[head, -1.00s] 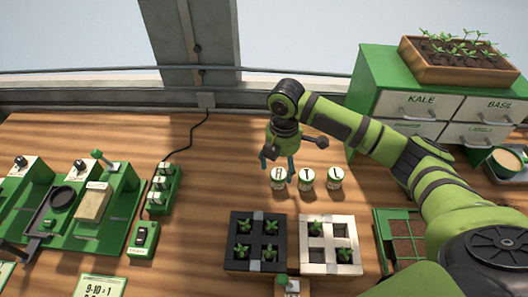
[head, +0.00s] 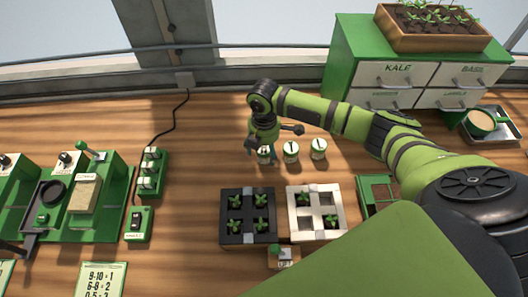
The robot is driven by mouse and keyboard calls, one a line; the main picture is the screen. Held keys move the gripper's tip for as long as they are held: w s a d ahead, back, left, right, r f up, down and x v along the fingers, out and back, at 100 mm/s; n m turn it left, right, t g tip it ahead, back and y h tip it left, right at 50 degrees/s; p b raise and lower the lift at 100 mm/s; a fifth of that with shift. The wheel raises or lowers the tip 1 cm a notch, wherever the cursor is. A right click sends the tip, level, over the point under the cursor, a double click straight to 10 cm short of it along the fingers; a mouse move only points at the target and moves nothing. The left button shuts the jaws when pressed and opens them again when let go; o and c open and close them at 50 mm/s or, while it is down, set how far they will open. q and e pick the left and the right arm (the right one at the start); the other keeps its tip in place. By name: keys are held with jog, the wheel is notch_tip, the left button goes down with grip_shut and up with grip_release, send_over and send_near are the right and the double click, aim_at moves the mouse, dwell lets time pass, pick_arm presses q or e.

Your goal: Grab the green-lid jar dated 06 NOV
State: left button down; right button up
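Three small white jars with green on them stand in a row on the wooden bench: a left jar (head: 264,157), a middle jar (head: 291,152) and a right jar (head: 318,149). Their markings are too small to read as dates. My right gripper (head: 262,148) points down at the left jar, with its fingers spread on either side of it. The gripper partly hides this jar, and I see no clear contact. My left gripper is not in view.
A black seedling tray (head: 248,241) and a white one (head: 316,236) stand in front of the jars. A green drawer cabinet (head: 345,62) is at the back right. Green seeder equipment (head: 105,215) fills the left.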

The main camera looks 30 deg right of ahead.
jog(key=c, duration=1)
jog(key=o, duration=1.3)
